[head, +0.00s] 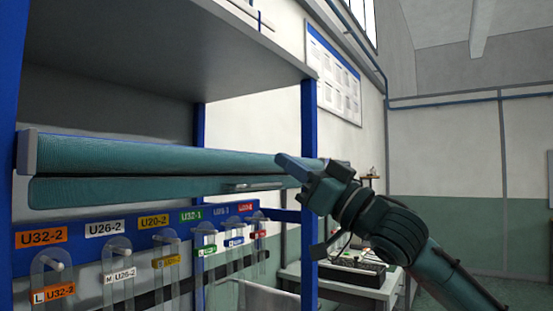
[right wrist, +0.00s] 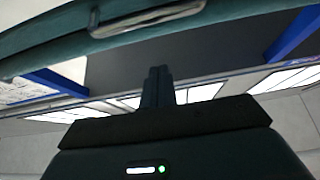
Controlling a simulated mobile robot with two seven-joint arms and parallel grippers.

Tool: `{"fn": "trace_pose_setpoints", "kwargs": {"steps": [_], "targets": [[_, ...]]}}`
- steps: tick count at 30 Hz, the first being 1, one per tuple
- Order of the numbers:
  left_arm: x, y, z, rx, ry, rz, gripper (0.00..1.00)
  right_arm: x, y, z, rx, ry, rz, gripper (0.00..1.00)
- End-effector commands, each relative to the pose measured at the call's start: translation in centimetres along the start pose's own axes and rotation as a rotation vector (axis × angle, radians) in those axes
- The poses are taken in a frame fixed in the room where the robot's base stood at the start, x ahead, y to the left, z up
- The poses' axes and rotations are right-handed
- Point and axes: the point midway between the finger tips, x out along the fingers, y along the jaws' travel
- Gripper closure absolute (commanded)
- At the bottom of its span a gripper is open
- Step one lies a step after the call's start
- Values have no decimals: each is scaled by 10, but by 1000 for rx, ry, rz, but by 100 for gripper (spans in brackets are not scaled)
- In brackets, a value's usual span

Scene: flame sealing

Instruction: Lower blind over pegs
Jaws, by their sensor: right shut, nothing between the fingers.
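The teal roller blind (head: 160,158) is mostly rolled up under the shelf. A short flap with a bottom bar hangs from it, and a small metal handle (head: 252,186) sits on that bar. The handle also shows at the top of the right wrist view (right wrist: 150,17). The pegs (head: 55,266) stick out below the blind, uncovered, with clear tags hanging on them. My right gripper (head: 280,160) is at the blind's right end, its fingers shut and empty, above and right of the handle. In the right wrist view the closed fingers (right wrist: 157,85) point toward the blind, apart from the handle. My left gripper is not in view.
A blue peg rail (head: 75,237) carries coloured labels such as U32-2 and U26-2. A grey shelf (head: 170,55) overhangs the blind, and a blue post (head: 309,130) stands near my right gripper. A bench with equipment (head: 350,275) is behind my right arm.

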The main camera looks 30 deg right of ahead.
Motion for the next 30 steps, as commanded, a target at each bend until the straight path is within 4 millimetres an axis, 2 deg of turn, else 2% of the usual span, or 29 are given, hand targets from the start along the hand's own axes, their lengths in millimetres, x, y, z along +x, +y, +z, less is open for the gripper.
{"fn": "trace_pose_setpoints", "kwargs": {"steps": [1, 5, 7, 15, 30], "targets": [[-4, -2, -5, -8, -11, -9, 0, 11, 0, -6, 4, 4, 0, 100], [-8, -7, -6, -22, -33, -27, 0, 29, 0, -5, 2, 2, -1, 100], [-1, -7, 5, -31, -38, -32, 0, 22, 0, 13, 2, -4, 0, 100], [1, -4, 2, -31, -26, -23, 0, 13, 0, 35, 1, -1, 1, 100], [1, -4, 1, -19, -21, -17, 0, 11, 1, 40, 0, 0, 1, 100]]}}
